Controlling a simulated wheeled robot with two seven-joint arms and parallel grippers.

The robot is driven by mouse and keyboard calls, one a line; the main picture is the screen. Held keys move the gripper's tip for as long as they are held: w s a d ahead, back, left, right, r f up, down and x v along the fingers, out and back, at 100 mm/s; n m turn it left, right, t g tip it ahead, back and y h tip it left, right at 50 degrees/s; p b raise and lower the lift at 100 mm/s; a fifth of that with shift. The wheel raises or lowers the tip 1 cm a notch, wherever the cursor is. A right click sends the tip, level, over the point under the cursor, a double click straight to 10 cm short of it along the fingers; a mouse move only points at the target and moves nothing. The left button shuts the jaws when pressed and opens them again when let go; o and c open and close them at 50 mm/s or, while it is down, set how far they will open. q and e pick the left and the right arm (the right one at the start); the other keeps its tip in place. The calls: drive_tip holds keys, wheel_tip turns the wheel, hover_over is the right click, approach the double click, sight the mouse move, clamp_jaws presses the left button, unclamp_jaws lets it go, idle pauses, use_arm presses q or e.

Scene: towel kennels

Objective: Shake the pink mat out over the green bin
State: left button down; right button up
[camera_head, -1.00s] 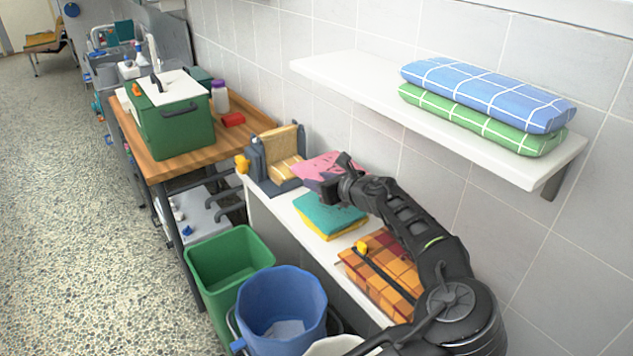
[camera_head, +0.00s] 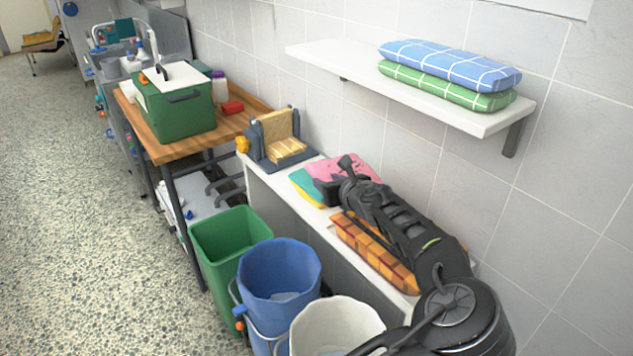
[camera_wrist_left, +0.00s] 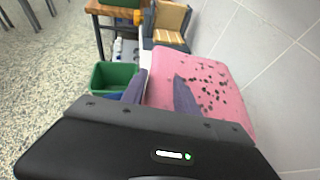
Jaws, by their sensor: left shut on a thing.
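The pink mat (camera_head: 358,166) is in my left gripper (camera_head: 337,192), above the counter and partly in front of a teal and yellow cloth stack. In the left wrist view the mat (camera_wrist_left: 205,72) spreads out beyond the fingers, with many dark specks on its face; the gripper (camera_wrist_left: 160,95) is shut on its near part. The green bin (camera_head: 208,240) stands on the floor left of the counter, to the left of the gripper. It also shows in the left wrist view (camera_wrist_left: 103,77), left of the mat. My right gripper is out of view.
A blue bucket (camera_head: 280,262) and a white bucket (camera_head: 340,318) stand beside the green bin. The teal and yellow cloths (camera_head: 305,186) and an orange checked cloth (camera_head: 365,250) lie on the counter (camera_head: 262,195). A wall shelf (camera_head: 340,66) holds folded towels.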

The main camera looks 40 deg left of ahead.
use_arm(q)
drive_tip(key=s+d+f+m+t+h, duration=0.1)
drive_tip(key=d+m+h, duration=0.3)
drive_tip(key=d, duration=0.5)
drive_tip(key=s+d+f+m+t+h, duration=0.1)
drive_tip(key=d+f+m+t+h, duration=0.1)
drive_tip(key=d, duration=0.7)
drive_tip(key=s+d+f+m+t+h, duration=0.1)
drive_tip(key=d+m+t+h, duration=0.3)
drive_tip(key=d, duration=0.5)
drive_tip(key=shift+d+f+m+h, duration=0.1)
drive_tip(key=shift+f+m+h, duration=0.15)
drive_tip(key=shift+m+h, duration=0.75)
